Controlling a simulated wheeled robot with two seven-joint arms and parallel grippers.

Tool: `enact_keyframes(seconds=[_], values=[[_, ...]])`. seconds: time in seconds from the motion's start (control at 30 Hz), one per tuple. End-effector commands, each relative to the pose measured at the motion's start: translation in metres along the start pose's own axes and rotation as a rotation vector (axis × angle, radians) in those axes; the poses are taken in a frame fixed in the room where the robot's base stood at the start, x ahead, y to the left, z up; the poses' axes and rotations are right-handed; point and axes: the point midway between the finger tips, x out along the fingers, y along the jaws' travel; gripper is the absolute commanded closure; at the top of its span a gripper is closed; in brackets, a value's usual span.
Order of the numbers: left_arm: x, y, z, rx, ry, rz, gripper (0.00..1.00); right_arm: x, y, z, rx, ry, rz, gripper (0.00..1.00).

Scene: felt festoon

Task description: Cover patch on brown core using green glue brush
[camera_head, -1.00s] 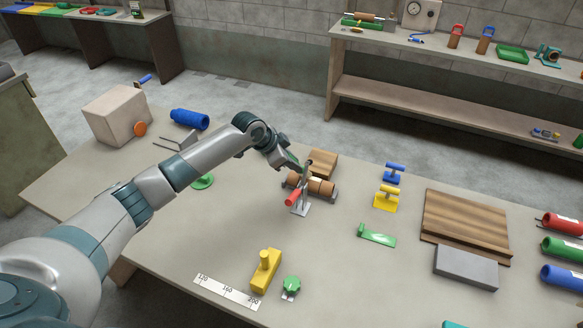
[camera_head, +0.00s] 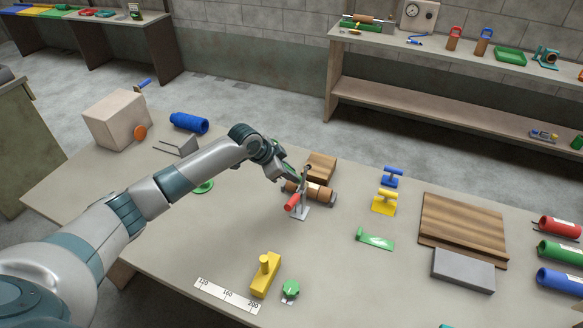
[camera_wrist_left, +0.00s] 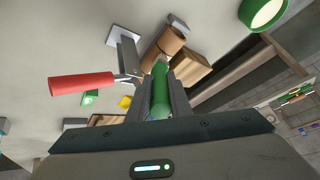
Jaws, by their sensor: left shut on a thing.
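The brown core (camera_head: 319,192) lies on a low stand near the table's middle; it also shows beyond my fingertips in the left wrist view (camera_wrist_left: 172,41). A paler band on it may be the patch, but I cannot tell. My left gripper (camera_head: 295,173) is at the core's left end. It is shut on a green brush (camera_wrist_left: 159,92), which lies between the fingers with its far end close to the core. Whether the brush touches the core is unclear. My right gripper is not in view.
A clamp with a red handle (camera_head: 292,202) stands right in front of the core. A wooden block (camera_head: 321,166) is behind it. A green round container (camera_wrist_left: 262,10) is near the top right in the wrist view. The table right of the core is clear up to the yellow tool (camera_head: 384,202).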

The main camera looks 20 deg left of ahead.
Motion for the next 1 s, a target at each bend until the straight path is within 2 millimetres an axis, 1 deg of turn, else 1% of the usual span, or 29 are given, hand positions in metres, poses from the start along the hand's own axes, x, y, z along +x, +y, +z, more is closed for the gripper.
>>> enact_keyframes(seconds=[0.43,0.8,1.0], values=[[-0.001,-0.001,-0.001,0.0,0.003,-0.002,1.0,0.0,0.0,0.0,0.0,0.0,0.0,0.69],[0.009,-0.014,-0.01,-0.001,0.004,-0.003,1.0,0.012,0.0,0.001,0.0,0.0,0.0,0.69],[0.011,-0.017,-0.012,0.0,0.002,-0.001,1.0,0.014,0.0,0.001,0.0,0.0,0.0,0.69]])
